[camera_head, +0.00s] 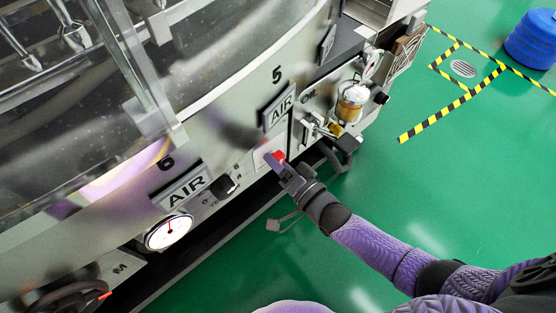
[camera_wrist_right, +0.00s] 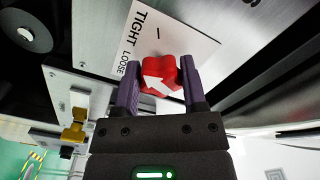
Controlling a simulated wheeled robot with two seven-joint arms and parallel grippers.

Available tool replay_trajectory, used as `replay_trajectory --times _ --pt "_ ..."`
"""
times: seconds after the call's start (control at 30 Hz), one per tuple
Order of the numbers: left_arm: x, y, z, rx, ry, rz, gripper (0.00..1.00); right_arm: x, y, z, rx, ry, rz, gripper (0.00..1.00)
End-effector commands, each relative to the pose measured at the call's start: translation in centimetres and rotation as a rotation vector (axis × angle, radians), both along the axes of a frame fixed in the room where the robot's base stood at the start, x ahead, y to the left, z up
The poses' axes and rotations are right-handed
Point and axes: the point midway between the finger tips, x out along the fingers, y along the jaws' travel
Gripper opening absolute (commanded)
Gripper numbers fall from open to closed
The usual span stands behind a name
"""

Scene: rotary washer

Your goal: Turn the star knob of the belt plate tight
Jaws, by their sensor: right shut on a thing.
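The star knob (camera_wrist_right: 160,76) is red with a white arrow mark. It sits on a white label plate (camera_wrist_right: 172,36) that reads TIGHT and LOOSE, with a small line mark near TIGHT. My right gripper (camera_wrist_right: 158,82) is shut on the knob, one purple finger on each side. In the head view the red knob (camera_head: 279,156) shows at the tip of my right gripper (camera_head: 277,163), low on the washer's side panel. My left gripper is not in view.
The washer (camera_head: 215,95) fills the left, with AIR labels, a gauge (camera_head: 170,232) and a black knob (camera_head: 224,184) left of the star knob. An amber-filled oil cup (camera_head: 351,102) and fittings stand to the right. Green floor (camera_head: 450,180) is open at the right.

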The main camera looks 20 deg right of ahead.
Motion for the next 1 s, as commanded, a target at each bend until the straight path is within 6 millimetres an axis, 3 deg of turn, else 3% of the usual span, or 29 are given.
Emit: replay_trajectory --times 0.6,1.0 --pt "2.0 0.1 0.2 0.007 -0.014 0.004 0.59 -0.1 0.0 0.0 0.492 0.182 -0.001 0.00" --pt "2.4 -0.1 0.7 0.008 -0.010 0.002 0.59 -0.1 0.0 0.1 0.642 0.237 0.000 0.00"
